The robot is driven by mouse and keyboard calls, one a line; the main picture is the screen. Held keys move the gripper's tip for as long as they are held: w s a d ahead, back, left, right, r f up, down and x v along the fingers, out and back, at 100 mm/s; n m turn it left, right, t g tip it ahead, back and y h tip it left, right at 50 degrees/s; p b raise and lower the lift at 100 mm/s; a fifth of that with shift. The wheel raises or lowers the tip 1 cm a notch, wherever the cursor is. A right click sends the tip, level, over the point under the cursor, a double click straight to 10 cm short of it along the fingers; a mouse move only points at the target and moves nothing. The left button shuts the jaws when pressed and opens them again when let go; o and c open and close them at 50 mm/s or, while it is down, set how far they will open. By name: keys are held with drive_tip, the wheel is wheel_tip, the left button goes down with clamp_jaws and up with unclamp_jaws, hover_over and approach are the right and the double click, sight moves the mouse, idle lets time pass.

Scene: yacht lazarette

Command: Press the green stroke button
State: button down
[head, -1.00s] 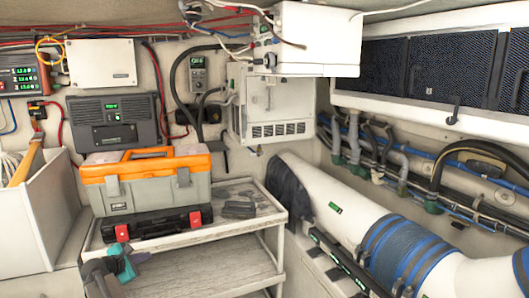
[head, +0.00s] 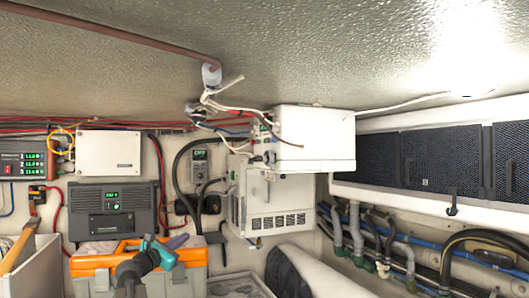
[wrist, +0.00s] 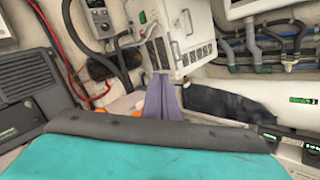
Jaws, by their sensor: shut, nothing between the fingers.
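My gripper (head: 179,241) shows low in the head view, with a teal palm and purple fingers, in front of the orange toolbox. In the wrist view its purple fingers (wrist: 162,92) are together and empty, pointing toward the white louvred cabinet (wrist: 172,40). No green stroke button can be made out for certain. A small green patch (wrist: 143,16) shows on the cabinet's left face in the wrist view, too small to identify. The same cabinet (head: 283,205) hangs on the back wall in the head view. The fingers appear apart from it.
The orange-lidded toolbox (head: 104,262) stands below a grey unit (head: 117,208) with a green display. A white box (head: 312,138) with loose wires sits above the cabinet. Hoses (head: 355,235) line the right wall.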

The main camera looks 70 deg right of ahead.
sight(264, 141)
drive_tip(key=s+r+g+h, duration=0.1)
drive_tip(key=s+r+g, duration=0.1)
drive_tip(key=s+r, duration=0.4)
drive_tip(key=s+r+n+g+h, duration=0.1)
drive_tip(key=s+r, duration=0.5)
drive_tip(key=r, duration=1.1)
drive_tip(key=s+d+r+n+g+h, duration=0.1)
drive_tip(key=s+r+g, duration=0.3)
drive_tip(key=r, duration=0.7)
drive_tip(key=shift+s+r+h+p, duration=0.4)
drive_tip(key=shift+s+h, duration=0.2)
drive_tip(key=shift+s, duration=0.55)
drive_tip(key=shift+s+d, duration=0.1)
drive_tip(key=shift+d, duration=0.05)
drive_tip(key=s+d, duration=0.5)
drive_tip(key=s, duration=0.1)
drive_tip(key=shift+s+d+b, duration=0.15)
drive_tip(key=shift+s+b, duration=0.1)
drive_tip(key=shift+b, duration=0.2)
drive_tip(key=shift+s+d, duration=0.5)
drive_tip(key=shift+s, duration=0.2)
idle(0.3)
drive_tip(key=shift+w+a, duration=0.1)
drive_tip(key=shift+w, duration=0.05)
drive_tip(key=shift+w+a, duration=0.4)
drive_tip(key=shift+w, duration=0.1)
idle(0.4)
